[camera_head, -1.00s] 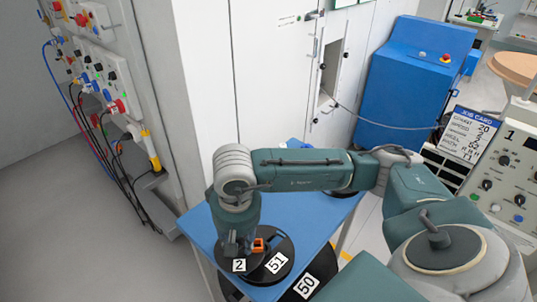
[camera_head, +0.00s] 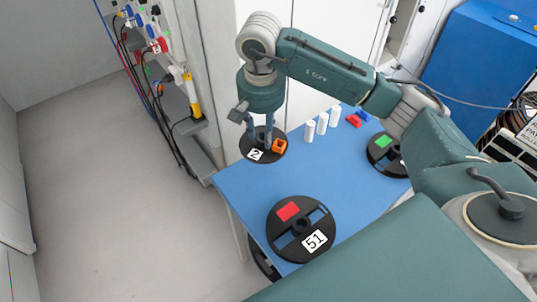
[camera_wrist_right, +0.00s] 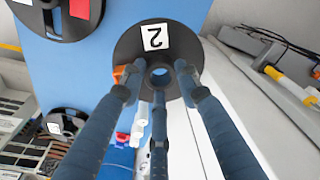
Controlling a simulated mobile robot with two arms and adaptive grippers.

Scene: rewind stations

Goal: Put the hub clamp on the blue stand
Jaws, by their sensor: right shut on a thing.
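A small orange block with a notched shape, apparently the hub clamp (camera_head: 280,146), sits on the black reel marked 2 (camera_head: 246,143). In the right wrist view the orange piece (camera_wrist_right: 118,74) shows partly behind a fingertip. My right gripper (camera_head: 260,140) points down, its fingers closed around the middle of this reel (camera_wrist_right: 184,45). Whether the reel touches the surface below is unclear. The blue-topped table (camera_head: 240,195), the likely blue stand, lies beneath and in front; the reel overlaps its back left edge. My left gripper is not in view.
A reel marked 51 (camera_head: 285,228) with a red patch lies at the table's front. Another reel with a green patch (camera_head: 382,141) is at the right. Several white cylinders (camera_head: 322,123) and small red and blue pieces (camera_head: 354,120) stand at the back. The table's middle is clear.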

